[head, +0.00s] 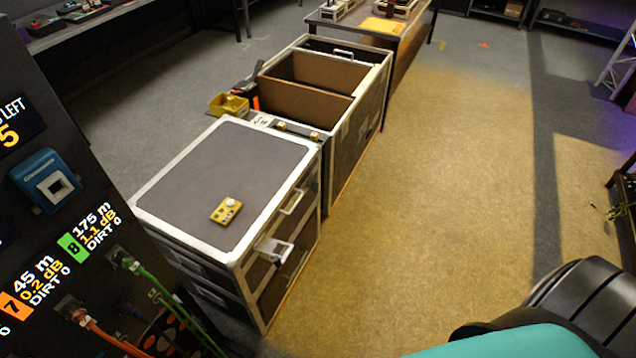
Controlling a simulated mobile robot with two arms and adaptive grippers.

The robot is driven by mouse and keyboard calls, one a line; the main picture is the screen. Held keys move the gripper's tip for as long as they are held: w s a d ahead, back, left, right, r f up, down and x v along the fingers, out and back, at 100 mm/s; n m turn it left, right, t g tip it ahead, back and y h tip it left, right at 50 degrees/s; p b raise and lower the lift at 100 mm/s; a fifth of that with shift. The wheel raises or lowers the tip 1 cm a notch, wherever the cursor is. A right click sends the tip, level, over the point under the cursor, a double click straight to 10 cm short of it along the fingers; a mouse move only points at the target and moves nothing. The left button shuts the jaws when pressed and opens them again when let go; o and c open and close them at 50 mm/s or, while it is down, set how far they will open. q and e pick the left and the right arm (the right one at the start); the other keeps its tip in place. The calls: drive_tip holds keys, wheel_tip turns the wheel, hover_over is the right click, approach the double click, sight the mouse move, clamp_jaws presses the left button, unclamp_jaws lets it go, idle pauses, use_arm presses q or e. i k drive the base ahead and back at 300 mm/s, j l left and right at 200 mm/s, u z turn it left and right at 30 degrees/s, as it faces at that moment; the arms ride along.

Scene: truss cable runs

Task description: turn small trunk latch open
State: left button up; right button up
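The small trunk (215,165) is a closed flight case with a dark grey lid and silver edges, standing on the floor left of centre. A silver latch (275,249) sits on its right-hand side near the front corner, sticking out from the case. Whether the latch is turned open or shut is too small to tell. A pale handle (293,201) is further back on the same side. Neither gripper shows in the head view, and nothing touches the latch.
A yellow device (228,210) lies on the lid. A larger open trunk (362,120) stands directly behind. At left is a dark panel (60,200) with orange and green cables. A table (408,38) is at the back. The floor (430,200) right of the trunks is clear.

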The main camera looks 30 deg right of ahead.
sight(314, 186)
drive_tip(key=i+l+u, duration=0.1)
drive_tip(key=l, duration=0.6)
drive_tip(key=i+l+u, duration=0.1)
drive_tip(key=l, duration=0.6)
drive_tip(key=i+l+u, duration=0.15)
drive_tip(key=l, duration=0.55)
drive_tip(key=i+l+u, duration=0.1)
drive_tip(key=l, duration=0.6)
